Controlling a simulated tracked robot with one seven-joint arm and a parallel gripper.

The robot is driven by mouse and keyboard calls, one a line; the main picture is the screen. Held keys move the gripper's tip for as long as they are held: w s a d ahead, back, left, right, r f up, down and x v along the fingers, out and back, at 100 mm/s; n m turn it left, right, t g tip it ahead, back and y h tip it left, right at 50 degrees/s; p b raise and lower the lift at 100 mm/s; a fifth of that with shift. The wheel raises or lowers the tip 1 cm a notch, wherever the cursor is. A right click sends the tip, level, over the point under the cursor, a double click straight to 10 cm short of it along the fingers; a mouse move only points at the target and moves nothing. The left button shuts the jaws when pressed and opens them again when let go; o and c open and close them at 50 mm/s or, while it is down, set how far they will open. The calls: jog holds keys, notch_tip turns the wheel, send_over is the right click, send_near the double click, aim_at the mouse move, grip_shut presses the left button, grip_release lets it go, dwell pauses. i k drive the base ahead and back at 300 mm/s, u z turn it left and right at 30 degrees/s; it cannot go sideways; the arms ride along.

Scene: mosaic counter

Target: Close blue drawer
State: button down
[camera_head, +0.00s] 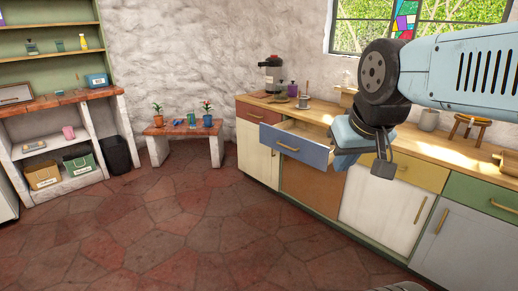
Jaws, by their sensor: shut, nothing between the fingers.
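The blue drawer (290,147) is pulled out from the wooden-topped counter, with its pale inside showing and a brass handle on its front. It stands above an orange-brown door. My gripper (381,169) is shut and empty. In the picture it is to the right of the blue drawer, in front of the yellow drawer, and it hides part of the counter. The blue drawer's right end lies close to the light blue wrist part of my arm; I cannot tell whether they touch.
A red drawer (258,114) at the left, a yellow drawer (420,174) and a green drawer (480,196) at the right look shut. A coffee maker (272,75) and a purple bottle (291,89) stand on the counter (322,112). The stone floor before the drawer is clear.

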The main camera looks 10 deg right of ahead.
aim_at(318, 154)
jog(key=u, duration=0.35)
jog(key=k, duration=0.6)
jog(key=z, duration=1.2)
jog(key=i, duration=1.05)
jog(key=z, duration=0.05)
